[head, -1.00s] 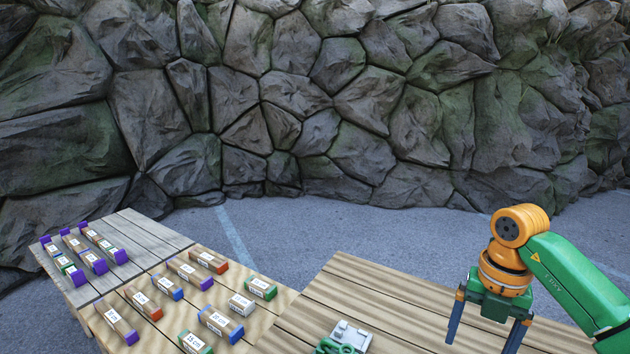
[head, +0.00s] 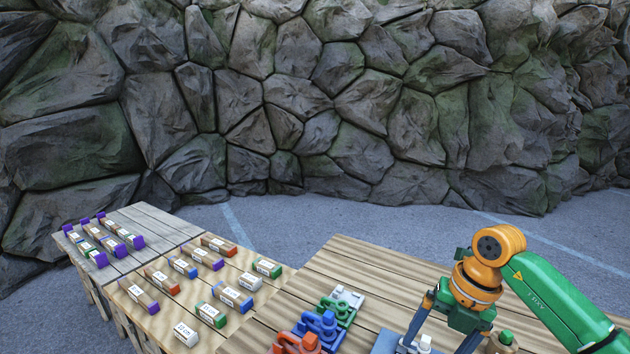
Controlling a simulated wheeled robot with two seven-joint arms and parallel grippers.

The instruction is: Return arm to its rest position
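My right arm, orange and green, comes in from the right. My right gripper (head: 440,335) hangs fingers down over the near table (head: 385,270), its two dark fingers spread wide apart. No held thing shows between the fingers. A blue-grey plate with a white knob (head: 424,344) lies on the table below, close behind the left finger. The fingertips are partly at the frame's bottom edge. My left arm and gripper are not in view.
Labelled blocks (head: 232,297) lie on the table at left. A stone wall (head: 330,100) stands behind. The near table's far part is bare.

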